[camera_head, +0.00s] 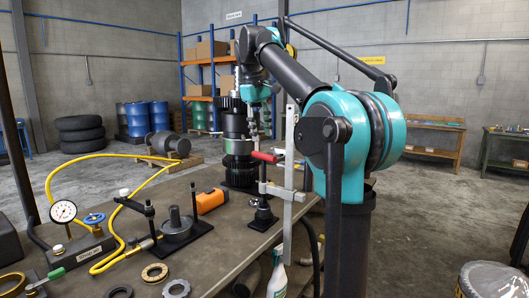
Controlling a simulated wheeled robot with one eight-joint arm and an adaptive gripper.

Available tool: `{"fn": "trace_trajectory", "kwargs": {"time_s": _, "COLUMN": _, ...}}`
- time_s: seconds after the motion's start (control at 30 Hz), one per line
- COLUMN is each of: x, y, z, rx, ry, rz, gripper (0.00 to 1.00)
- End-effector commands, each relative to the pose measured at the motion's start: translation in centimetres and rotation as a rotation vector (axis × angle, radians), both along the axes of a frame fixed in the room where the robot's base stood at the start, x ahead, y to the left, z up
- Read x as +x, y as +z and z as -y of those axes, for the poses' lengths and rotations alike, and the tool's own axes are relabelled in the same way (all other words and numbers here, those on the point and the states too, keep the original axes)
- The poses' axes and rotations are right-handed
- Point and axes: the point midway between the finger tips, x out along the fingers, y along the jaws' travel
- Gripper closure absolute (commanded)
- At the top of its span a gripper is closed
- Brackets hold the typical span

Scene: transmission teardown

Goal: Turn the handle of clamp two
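A clamp with a long grey bar (289,180) stands upright at the table's right edge, beside the black geared transmission stack (238,135). Its red handle (265,157) points left, toward the stack. I see no label telling which clamp is number two. My arm reaches over from the right, and my gripper (257,122) hangs pointing down beside the stack, a little above the red handle. It appears apart from the handle. The fingers are small and dark against the stack, so their opening is unclear.
The table (228,241) also holds an orange tool (211,200), a black fixture (177,228), a pressure gauge (63,211) with a yellow hose (52,177), and several rings at the front. A spray bottle (278,279) is near the right edge. Bare tabletop lies front centre.

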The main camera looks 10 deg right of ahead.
Motion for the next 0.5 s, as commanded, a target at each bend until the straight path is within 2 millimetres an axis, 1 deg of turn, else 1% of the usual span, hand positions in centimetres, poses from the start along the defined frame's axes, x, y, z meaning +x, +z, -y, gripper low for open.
{"fn": "trace_trajectory", "kwargs": {"time_s": 0.03, "x": 0.1, "y": -1.0, "z": 0.2, "rx": 0.000, "ry": -0.001, "rz": 0.000, "gripper": 0.60}}
{"fn": "trace_trajectory", "kwargs": {"time_s": 0.2, "x": 0.4, "y": -3.9, "z": 0.7, "rx": 0.000, "ry": -0.001, "rz": 0.000, "gripper": 0.60}}
{"fn": "trace_trajectory", "kwargs": {"time_s": 0.4, "x": 0.7, "y": -6.3, "z": 1.1, "rx": 0.000, "ry": -0.002, "rz": 0.000, "gripper": 0.60}}
{"fn": "trace_trajectory", "kwargs": {"time_s": 0.5, "x": 0.8, "y": -7.0, "z": 1.2, "rx": 0.000, "ry": -0.001, "rz": 0.000, "gripper": 0.60}}
